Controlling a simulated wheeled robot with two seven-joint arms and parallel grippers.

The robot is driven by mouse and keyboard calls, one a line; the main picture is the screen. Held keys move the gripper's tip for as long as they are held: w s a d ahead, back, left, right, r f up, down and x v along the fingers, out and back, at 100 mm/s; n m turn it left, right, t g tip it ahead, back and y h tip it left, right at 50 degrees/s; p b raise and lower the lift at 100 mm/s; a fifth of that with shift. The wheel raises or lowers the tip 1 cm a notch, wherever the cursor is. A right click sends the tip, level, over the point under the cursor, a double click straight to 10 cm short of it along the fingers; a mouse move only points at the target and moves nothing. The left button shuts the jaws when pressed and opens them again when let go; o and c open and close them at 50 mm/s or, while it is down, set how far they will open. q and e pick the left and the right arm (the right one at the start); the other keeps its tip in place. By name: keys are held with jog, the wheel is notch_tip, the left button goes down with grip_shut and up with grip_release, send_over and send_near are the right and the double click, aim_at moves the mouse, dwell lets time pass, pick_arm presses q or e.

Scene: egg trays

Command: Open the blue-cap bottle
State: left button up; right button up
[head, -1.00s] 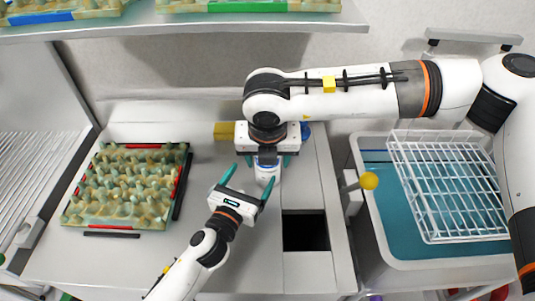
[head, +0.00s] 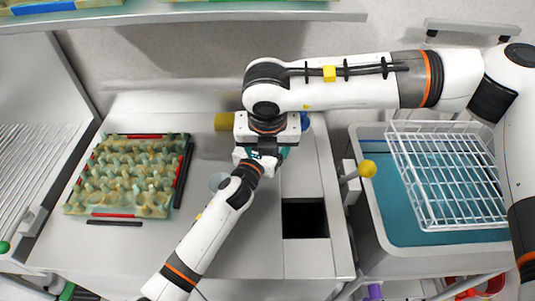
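My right gripper (head: 270,150) points down at the back middle of the worktop (head: 150,255). My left gripper (head: 262,160) has its front end right at the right gripper, coming from the lower left. The two overlap in the picture, and a teal finger (head: 286,152) shows between them. The bottle is hidden behind the grippers, so its cap and any grip on it cannot be made out. A blue round thing (head: 305,120) shows just behind the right gripper, and a yellow one (head: 224,121) shows on its left.
A tray of egg cartons (head: 125,213) with red and black edges lies on the left. A dark square opening (head: 304,219) is at the right of the worktop. A blue basin (head: 400,225) with a white wire rack (head: 440,215) stands further right.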

pick_arm(q)
jog(key=c, duration=1.5)
jog(key=o, duration=1.5)
